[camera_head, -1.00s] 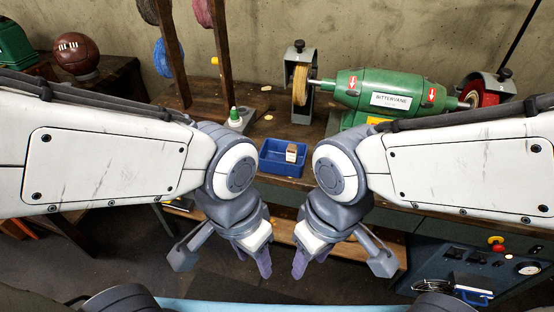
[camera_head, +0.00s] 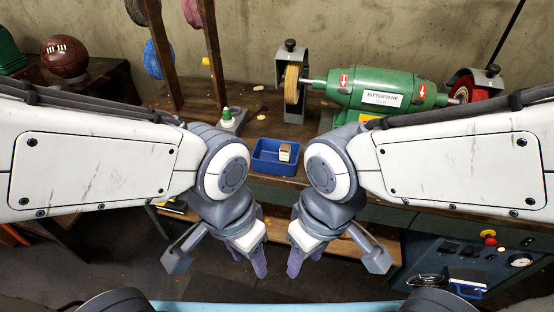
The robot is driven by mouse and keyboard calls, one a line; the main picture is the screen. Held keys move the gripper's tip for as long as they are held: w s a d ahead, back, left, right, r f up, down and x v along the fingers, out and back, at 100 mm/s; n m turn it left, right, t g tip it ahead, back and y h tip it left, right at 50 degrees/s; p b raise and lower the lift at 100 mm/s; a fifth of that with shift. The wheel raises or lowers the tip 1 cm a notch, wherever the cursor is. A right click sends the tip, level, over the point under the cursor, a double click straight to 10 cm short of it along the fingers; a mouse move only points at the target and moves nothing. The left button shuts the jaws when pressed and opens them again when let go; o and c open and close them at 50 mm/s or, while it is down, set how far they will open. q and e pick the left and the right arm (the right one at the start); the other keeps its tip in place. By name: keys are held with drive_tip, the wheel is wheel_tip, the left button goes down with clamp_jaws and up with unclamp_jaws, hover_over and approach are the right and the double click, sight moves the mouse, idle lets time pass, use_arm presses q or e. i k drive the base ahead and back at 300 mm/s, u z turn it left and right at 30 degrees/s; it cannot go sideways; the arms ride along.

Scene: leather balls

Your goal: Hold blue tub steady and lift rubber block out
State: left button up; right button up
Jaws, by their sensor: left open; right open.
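The blue tub (camera_head: 264,163) stands on the wooden bench near its front edge, between my two arms in the picture. A small rubber block (camera_head: 285,152), tan with a pale lower part, sits inside the tub toward its right side. My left gripper (camera_head: 255,262) hangs open and empty in front of the bench, below the tub in the picture. My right gripper (camera_head: 300,261) is likewise open and empty, a little to its right. Neither gripper touches the tub. My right arm's wrist joint comes close to the tub's right edge in the picture.
A green bench grinder (camera_head: 385,91) stands on the bench behind right. A green-capped bottle (camera_head: 227,116) and a wooden rack with hanging discs are behind left. A leather ball (camera_head: 65,56) rests far left. A control panel (camera_head: 465,262) is at lower right.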

sight(285, 148)
drive_tip(key=z, duration=0.1)
drive_tip(key=k, duration=0.45)
drive_tip(key=u, duration=0.75)
drive_tip(key=i, duration=1.3)
drive_tip(key=z, duration=0.7)
